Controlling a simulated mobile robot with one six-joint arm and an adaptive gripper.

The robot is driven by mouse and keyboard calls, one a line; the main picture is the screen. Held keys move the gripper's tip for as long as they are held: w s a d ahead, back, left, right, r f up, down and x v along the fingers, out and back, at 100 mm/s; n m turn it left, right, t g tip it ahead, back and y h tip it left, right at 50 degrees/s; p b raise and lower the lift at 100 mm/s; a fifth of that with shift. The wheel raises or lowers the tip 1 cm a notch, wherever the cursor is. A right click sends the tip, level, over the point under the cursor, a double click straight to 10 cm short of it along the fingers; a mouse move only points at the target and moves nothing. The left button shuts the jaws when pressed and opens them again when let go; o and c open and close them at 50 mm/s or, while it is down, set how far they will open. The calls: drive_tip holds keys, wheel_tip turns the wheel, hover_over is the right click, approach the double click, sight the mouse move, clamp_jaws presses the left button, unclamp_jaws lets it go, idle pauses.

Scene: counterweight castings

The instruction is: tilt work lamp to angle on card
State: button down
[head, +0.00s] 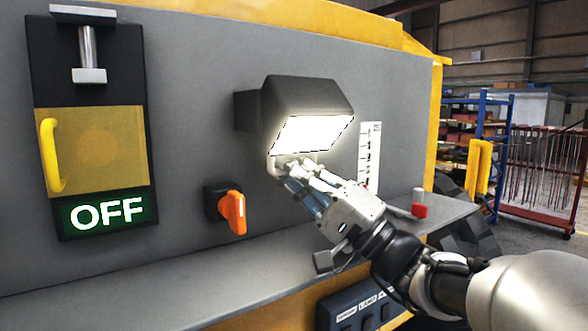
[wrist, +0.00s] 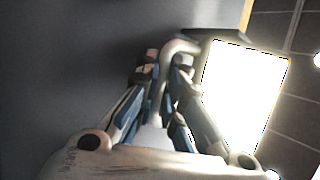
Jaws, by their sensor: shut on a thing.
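The work lamp (head: 305,95) has a dark housing fixed to the grey panel. Its bright white face (head: 312,134) is lit and angled downward. A pale curved handle (wrist: 181,47) shows at the lamp's edge in the wrist view. My gripper (head: 284,167) is at the lower edge of the lamp. In the wrist view my gripper (wrist: 162,75) has its fingers on either side of the handle, shut on it. The white card (head: 371,150) with a marked scale is on the panel just right of the lamp. Its lower part is partly hidden by my gripper, and its marks are too small to read.
An orange rotary switch (head: 232,211) sits on the panel left of my gripper. A yellow-handled cover (head: 95,150) is above a lit OFF sign (head: 107,212) at far left. A grey ledge (head: 170,284) runs below, with a red-based object (head: 419,209) at right.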

sight(297, 129)
drive_tip(key=shift+s, duration=0.1)
drive_tip(key=s+d+m+h+p, duration=0.1)
drive_tip(key=h+p, duration=0.1)
drive_tip(key=s+d+m+g+h+p, duration=0.1)
drive_tip(key=s+h+p, duration=0.1)
drive_tip(key=s+d+m+g+h+p, duration=0.1)
drive_tip(key=h+p, duration=0.1)
drive_tip(key=shift+s+r+p, duration=0.2)
drive_tip(key=shift+r+p, duration=0.15)
drive_tip(key=shift+m, duration=0.3)
drive_tip(key=c, duration=2)
unclamp_jaws()
drive_tip(key=shift+s+d, duration=0.1)
